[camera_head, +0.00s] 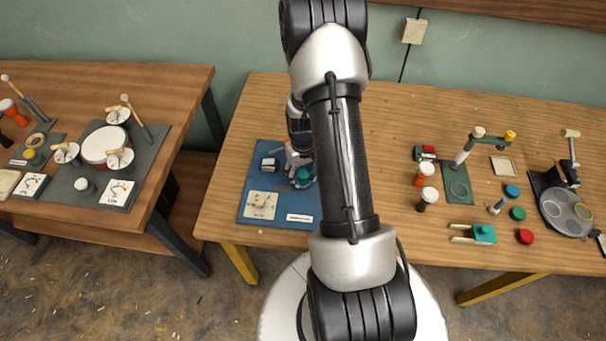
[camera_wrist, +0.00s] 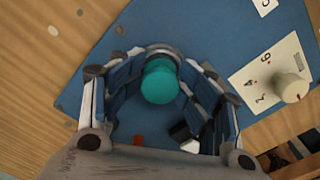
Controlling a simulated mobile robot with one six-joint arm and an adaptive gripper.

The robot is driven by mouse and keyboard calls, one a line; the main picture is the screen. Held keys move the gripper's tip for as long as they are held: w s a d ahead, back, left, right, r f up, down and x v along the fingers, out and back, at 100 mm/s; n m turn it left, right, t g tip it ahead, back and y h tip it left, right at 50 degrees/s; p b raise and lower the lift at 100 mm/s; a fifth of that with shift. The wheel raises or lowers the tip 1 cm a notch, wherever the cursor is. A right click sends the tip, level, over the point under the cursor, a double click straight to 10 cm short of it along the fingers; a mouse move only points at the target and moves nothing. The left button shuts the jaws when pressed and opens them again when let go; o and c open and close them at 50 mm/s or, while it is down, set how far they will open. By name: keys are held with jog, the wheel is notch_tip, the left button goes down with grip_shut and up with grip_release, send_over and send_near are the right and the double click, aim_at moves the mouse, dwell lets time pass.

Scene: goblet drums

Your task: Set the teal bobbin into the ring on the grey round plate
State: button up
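The teal bobbin (camera_wrist: 160,84) shows in the wrist view between the two fingertips of my gripper (camera_wrist: 163,66). I cannot tell whether the pads touch it. In the head view the bobbin (camera_head: 302,177) is at the right side of the blue mat (camera_head: 259,178), with my gripper (camera_head: 298,160) over it, partly hidden by my arm. A grey rounded part shows just behind the bobbin in the wrist view. The grey round plate (camera_head: 567,225) lies at the far right of the table and bears a pale ring (camera_head: 552,209) and a yellow ring (camera_head: 583,211).
A pale card with a knob (camera_wrist: 289,88) lies on the mat beside my gripper. Between mat and plate stand small goblet drums (camera_head: 427,196), a green mat (camera_head: 458,190) with a post, a teal clamp (camera_head: 484,233) and coloured discs (camera_head: 518,213). A drum table (camera_head: 100,75) is at left.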

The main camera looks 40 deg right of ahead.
jog(key=shift+s, duration=0.1)
jog(key=w+a+r+p, duration=0.1)
jog(key=a+r+p, duration=0.1)
jog(key=r, duration=0.8)
jog(key=w+a+r+p, duration=0.1)
jog(key=a+r+p, duration=0.1)
jog(key=r, duration=0.9)
jog(key=s+a+r+n+t, duration=0.2)
jog(key=s+a+r, duration=0.1)
jog(key=a+r, duration=0.7)
jog(key=s+a+r+t, duration=0.1)
jog(key=s+a+r, duration=0.3)
jog(key=s, duration=0.2)
jog(key=s+a+r+n+t, duration=0.1)
jog(key=s+a+r, duration=0.4)
jog(key=s, duration=0.2)
jog(key=shift+s+a+r+t, duration=0.15)
jog(key=shift+s+a+t, duration=0.15)
